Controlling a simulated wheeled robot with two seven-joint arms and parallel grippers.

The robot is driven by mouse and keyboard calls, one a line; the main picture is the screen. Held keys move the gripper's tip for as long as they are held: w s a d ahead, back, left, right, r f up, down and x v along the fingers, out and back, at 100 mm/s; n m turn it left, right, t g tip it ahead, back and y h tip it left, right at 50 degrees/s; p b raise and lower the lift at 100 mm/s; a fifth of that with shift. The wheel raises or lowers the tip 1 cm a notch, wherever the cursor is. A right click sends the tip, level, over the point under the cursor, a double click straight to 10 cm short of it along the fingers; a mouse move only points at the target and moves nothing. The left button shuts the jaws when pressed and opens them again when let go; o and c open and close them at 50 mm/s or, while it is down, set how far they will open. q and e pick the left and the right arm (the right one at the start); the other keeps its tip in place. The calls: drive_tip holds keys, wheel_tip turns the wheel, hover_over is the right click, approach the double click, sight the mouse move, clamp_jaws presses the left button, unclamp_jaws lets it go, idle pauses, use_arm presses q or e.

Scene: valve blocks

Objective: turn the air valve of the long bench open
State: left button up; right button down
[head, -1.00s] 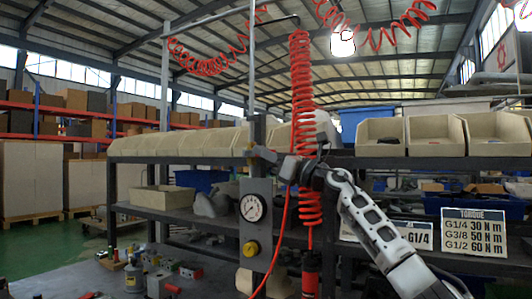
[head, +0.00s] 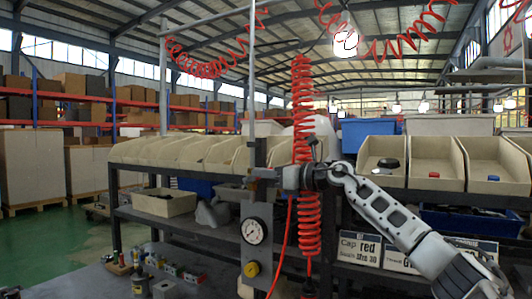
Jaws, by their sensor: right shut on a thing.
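The grey air panel (head: 257,257) stands upright on a post of the long bench, with a round white gauge (head: 254,231) and a yellow knob (head: 251,269). The air valve (head: 256,176) is on the pipe just above the panel, small and mostly hidden by my gripper. My right gripper (head: 273,175) reaches in from the right, roughly level, and is shut on the valve's handle. The handle's exact angle is too small to tell. My left gripper is not in view.
A red coiled hose (head: 302,100) hangs close beside my right gripper. The long bench's shelf (head: 190,229) holds cream bins (head: 437,165) above and a bin (head: 163,202) below. Fittings lie on the grey tabletop (head: 215,287) at lower left.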

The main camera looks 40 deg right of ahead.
drive_tip(key=shift+w+r+g+p, duration=0.15)
drive_tip(key=shift+r+g+p, duration=0.3)
drive_tip(key=shift+r+g, duration=0.15)
drive_tip(key=shift+w+a+g+h, duration=0.1)
drive_tip(key=shift+g+h, duration=0.2)
drive_tip(key=shift+g, duration=0.2)
drive_tip(key=c, duration=1.6)
unclamp_jaws()
drive_tip(key=shift+w, duration=0.1)
